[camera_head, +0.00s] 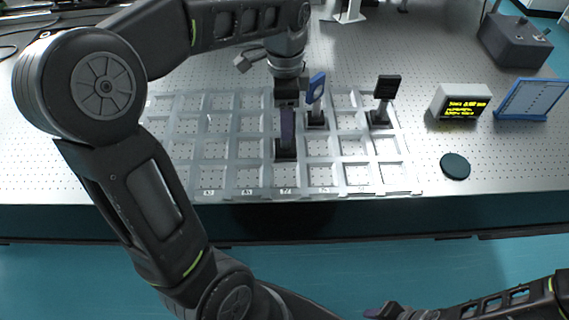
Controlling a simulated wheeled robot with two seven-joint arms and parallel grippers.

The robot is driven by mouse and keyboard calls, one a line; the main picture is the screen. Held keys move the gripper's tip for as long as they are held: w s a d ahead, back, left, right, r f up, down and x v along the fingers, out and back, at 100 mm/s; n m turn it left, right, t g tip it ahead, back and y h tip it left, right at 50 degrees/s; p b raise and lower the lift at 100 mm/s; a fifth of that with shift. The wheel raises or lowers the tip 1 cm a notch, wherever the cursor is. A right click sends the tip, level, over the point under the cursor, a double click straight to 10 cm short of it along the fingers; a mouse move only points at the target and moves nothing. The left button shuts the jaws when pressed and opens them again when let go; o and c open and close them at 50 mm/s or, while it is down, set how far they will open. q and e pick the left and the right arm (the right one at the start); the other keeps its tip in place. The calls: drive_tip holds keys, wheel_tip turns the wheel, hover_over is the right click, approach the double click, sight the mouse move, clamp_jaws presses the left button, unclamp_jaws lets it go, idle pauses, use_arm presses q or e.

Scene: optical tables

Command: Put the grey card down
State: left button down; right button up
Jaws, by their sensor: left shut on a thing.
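My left gripper (287,132) points straight down over the tray (240,194) and is shut on the grey card (285,156). Only the card's dark square base shows clearly, below the fingers. The fingers and wrist hide most of the rest, so its face cannot be made out. The base appears within a front-middle compartment of the tray; whether it touches the bottom I cannot tell. My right gripper (383,311) shows only partly at the bottom edge, away from the table; its jaw opening is unclear.
A black plate on a post (387,88) stands farther right. Right of the tray are a dark round disc (455,166), a lit display box (460,103) and a blue-framed panel (531,99). Many left compartments are empty.

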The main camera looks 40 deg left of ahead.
sight(285, 147)
use_arm(q)
drive_tip(key=shift+s+d+r, duration=0.1)
drive_tip(key=shift+s+r, duration=0.05)
drive_tip(key=shift+f, duration=3.15)
drive_tip(key=shift+p, duration=0.3)
drive_tip(key=shift+f, duration=1.9)
drive_tip(key=shift+f, duration=0.2)
drive_tip(key=shift+c, duration=2.2)
unclamp_jaws()
drive_tip(key=shift+r, duration=0.2)
